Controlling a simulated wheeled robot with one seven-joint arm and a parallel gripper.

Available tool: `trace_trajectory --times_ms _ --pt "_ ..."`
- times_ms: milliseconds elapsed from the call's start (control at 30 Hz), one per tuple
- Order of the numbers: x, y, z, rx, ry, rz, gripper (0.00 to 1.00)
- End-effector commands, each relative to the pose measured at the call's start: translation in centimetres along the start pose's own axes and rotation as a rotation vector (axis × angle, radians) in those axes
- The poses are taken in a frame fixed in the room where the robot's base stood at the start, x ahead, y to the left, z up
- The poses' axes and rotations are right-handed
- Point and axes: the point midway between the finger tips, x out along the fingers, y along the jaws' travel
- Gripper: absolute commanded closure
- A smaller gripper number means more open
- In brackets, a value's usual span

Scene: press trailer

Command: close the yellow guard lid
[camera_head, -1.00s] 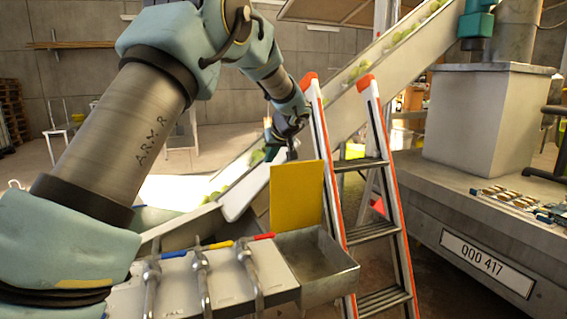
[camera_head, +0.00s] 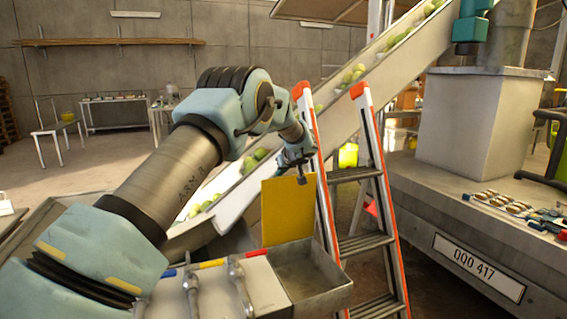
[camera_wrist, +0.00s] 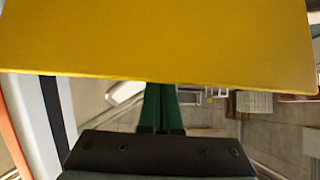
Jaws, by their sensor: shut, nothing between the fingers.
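The yellow guard lid (camera_head: 287,211) stands upright at the back edge of an open metal box (camera_head: 312,285) in the head view. The box's inside is visible and looks empty. My gripper (camera_head: 302,180) is at the lid's top edge, towards its right corner; I cannot tell whether it touches. In the wrist view the lid (camera_wrist: 160,40) fills the upper part of the picture. My green fingers (camera_wrist: 160,100) are together and empty, and the lid's edge hides their tips.
An orange-and-white stepladder (camera_head: 370,180) stands close right of the lid. A sloping conveyor (camera_head: 350,90) with green fruit runs behind. A trailer bed with a plate (camera_head: 478,268) is at the right.

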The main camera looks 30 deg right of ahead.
Motion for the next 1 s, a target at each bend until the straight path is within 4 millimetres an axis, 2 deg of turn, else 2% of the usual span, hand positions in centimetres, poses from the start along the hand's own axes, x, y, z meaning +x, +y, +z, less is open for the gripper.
trace_trajectory --times_ms 33,300,1000 --pt "-0.8 0.2 0.3 0.005 0.0 0.004 1.0" --pt "-2.1 0.1 2.1 0.003 0.001 0.003 1.0" --pt "-2.4 0.8 3.0 0.002 0.023 0.005 1.0"
